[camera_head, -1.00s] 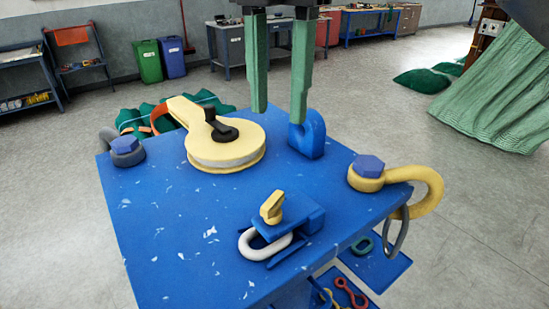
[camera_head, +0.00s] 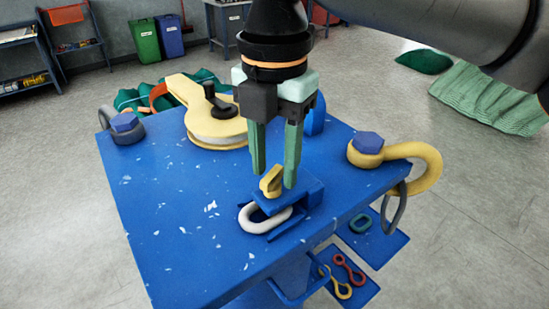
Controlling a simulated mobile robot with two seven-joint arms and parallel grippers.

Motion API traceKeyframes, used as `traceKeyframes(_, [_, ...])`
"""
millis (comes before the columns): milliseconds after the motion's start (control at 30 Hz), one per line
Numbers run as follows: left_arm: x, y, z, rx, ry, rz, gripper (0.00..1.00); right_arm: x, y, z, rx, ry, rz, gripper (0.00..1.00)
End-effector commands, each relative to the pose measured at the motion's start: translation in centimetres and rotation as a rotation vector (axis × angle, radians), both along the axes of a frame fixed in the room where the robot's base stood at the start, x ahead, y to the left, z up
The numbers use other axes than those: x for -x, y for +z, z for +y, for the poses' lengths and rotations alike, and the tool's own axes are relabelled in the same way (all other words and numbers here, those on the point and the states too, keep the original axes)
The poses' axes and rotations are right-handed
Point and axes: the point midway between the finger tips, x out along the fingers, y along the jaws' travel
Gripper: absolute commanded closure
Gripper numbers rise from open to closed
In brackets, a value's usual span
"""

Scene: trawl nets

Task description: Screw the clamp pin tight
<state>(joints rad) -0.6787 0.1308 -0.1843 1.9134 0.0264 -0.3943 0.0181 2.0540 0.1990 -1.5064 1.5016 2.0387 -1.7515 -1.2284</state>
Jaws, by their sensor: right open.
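The yellow clamp pin (camera_head: 271,181) stands on top of the blue clamp (camera_head: 307,193) on the blue table (camera_head: 170,240). A white link (camera_head: 264,220) lies in the clamp's front opening. My right gripper (camera_head: 273,178) comes down from above with its two green fingers apart. The fingertips are close to the pin's head, one to its left and one to its right. I cannot tell whether either finger touches it. My left gripper is out of view.
A yellow pulley block (camera_head: 217,130) stands behind the clamp. A yellow shackle (camera_head: 420,165) sits at the right edge and a grey shackle (camera_head: 124,140) at the left corner. A lower blue shelf (camera_head: 378,243) holds small links. The table's front left is clear.

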Motion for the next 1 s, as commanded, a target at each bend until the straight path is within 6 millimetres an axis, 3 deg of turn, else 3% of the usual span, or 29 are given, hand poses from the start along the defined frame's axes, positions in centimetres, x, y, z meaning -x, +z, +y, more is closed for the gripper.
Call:
traceKeyframes(267, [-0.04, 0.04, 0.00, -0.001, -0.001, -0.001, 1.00, 0.00, -0.14, -0.01, -0.001, -0.001, 0.001, 0.56])
traceKeyframes(667, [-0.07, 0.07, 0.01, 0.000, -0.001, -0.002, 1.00, -0.01, -0.10, -0.02, -0.001, 0.000, 0.001, 1.00])
traceKeyframes(1000, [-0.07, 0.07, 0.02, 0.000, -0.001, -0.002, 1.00, 0.00, -0.09, -0.01, 0.000, 0.000, 0.000, 1.00])
